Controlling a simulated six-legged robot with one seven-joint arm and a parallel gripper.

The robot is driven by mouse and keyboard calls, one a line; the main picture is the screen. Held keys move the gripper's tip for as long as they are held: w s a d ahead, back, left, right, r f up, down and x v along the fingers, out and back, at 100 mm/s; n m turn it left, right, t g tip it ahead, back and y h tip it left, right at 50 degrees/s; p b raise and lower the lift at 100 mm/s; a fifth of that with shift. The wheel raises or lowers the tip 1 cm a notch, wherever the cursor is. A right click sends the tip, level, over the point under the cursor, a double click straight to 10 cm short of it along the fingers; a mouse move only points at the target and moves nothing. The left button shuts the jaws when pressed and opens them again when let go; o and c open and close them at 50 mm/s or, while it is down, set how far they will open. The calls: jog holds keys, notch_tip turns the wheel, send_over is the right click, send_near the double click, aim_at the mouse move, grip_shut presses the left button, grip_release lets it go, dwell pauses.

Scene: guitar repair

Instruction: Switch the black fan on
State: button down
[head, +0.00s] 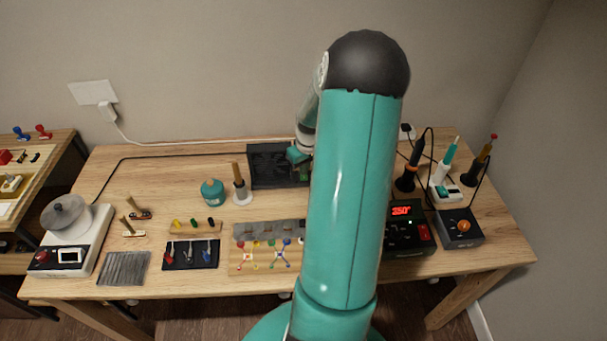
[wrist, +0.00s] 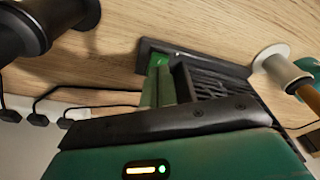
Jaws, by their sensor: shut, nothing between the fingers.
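The black fan (head: 268,165) stands at the back middle of the workbench, with its right part hidden behind my arm. In the wrist view the fan (wrist: 215,82) shows its dark slatted grille and a black base edge. My gripper (wrist: 159,66) has its green fingers together, with nothing between them. The fingertips are at the fan's base edge beside the grille; I cannot tell whether they touch it. A bright green spot shows at the tips, and the switch itself is not clear. In the head view my gripper (head: 303,172) is small and partly hidden by my arm.
A soldering iron in a stand (head: 408,180) and a black station with a red display (head: 402,228) stand to the right. A white holder (head: 242,195) and a teal jar (head: 212,192) stand left of the fan. Small tool trays lie in front.

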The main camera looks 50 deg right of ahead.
aim_at(304, 178)
jog(key=shift+f, duration=0.9)
dwell(0.6)
jog(key=shift+r, duration=3.5)
